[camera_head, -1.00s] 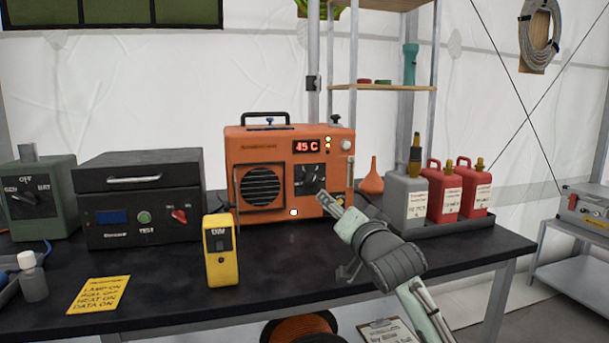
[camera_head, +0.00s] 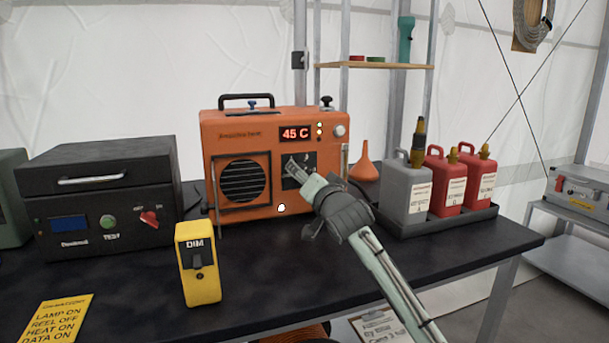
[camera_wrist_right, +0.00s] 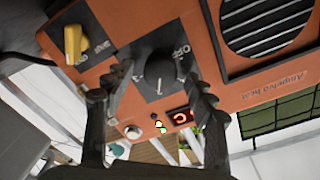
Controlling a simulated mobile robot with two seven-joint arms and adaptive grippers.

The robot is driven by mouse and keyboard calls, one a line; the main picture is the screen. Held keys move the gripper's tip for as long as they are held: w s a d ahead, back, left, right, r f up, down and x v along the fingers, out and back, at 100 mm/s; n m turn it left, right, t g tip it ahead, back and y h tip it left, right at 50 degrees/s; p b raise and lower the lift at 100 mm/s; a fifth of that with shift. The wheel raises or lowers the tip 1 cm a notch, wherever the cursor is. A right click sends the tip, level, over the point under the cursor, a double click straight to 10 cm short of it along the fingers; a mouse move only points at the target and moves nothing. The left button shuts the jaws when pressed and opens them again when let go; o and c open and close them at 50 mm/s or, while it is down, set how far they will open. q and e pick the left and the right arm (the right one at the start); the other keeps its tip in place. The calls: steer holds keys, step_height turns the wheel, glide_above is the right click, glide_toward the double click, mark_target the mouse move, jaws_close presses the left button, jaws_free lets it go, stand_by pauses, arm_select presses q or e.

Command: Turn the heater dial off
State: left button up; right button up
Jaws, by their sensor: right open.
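The orange heater (camera_head: 222,135) stands on the black table, its red display (camera_head: 296,133) reading 45 C. My right gripper (camera_head: 296,172) is in front of its dark dial panel and hides most of the dial in the head view. In the right wrist view, which is upside down, the round dark dial (camera_wrist_right: 160,70) lies between the two fingers of my open right gripper (camera_wrist_right: 150,86). I cannot tell whether either finger touches it. OFF lettering shows beside the dial. My left gripper is not in view.
A yellow switch (camera_wrist_right: 73,45) sits near the dial. A yellow DIM box (camera_head: 198,265) stands in front of the heater, and a black TEST unit (camera_head: 95,200) is left of it. An orange funnel (camera_head: 364,165) and a tray (camera_head: 440,225) of cans are right.

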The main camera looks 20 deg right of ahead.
steer(key=shift+w, duration=0.25)
steer(key=c, duration=1.2)
steer(key=shift+o, duration=0.2)
steer(key=shift+n, duration=0.4)
steer(key=shift+f+n+y, duration=0.1)
steer(key=shift+n+y, duration=0.4)
steer(key=shift+n, duration=11.3)
